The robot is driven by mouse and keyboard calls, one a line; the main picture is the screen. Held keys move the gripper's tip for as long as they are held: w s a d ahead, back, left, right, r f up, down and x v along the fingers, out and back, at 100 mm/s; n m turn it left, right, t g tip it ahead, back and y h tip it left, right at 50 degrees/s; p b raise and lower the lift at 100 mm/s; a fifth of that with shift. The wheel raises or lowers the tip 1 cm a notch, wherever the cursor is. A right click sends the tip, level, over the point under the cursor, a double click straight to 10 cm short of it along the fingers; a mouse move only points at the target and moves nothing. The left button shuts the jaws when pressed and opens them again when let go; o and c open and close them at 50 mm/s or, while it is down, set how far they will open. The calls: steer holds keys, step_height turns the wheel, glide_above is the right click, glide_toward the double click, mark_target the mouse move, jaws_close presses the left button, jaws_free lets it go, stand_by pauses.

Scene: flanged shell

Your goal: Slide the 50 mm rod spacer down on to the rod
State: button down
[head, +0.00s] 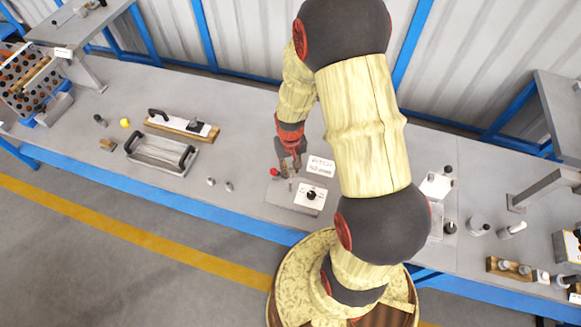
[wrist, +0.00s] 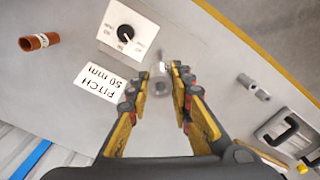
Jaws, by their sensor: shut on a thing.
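A short light-grey cylinder with a hole in its near end, which looks like the rod spacer (wrist: 160,82), is between the two fingers of my gripper (wrist: 158,88) in the wrist view. My gripper is shut on it. In the head view my gripper (head: 288,163) points down over the bench beside the pitch label. A thin grey upright, perhaps the rod (head: 290,184), shows just below the fingers. I cannot tell whether the spacer is around it or above it. The spacer is too small to make out in the head view.
A white dial plate (head: 309,198) and a "PITCH 50 mm" label (head: 320,167) are close beside my gripper. An orange-brown tube (wrist: 40,41) lies beyond them in the wrist view. Two small grey pins (head: 220,184) and a handled tray (head: 160,153) are to the left, with clear bench between.

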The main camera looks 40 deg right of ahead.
steer(key=b, duration=0.3)
glide_above(290, 191)
steer(key=shift+w+d+f, duration=0.1)
steer(key=shift+d+f, duration=0.05)
steer(key=shift+f, duration=1)
steer(key=shift+w+d+f, duration=0.1)
steer(key=shift+f, duration=1)
steer(key=shift+f+b, duration=2.75)
steer(key=shift+f, duration=1.5)
steer(key=c, duration=1.5)
jaws_free()
step_height(290, 191, up, 12)
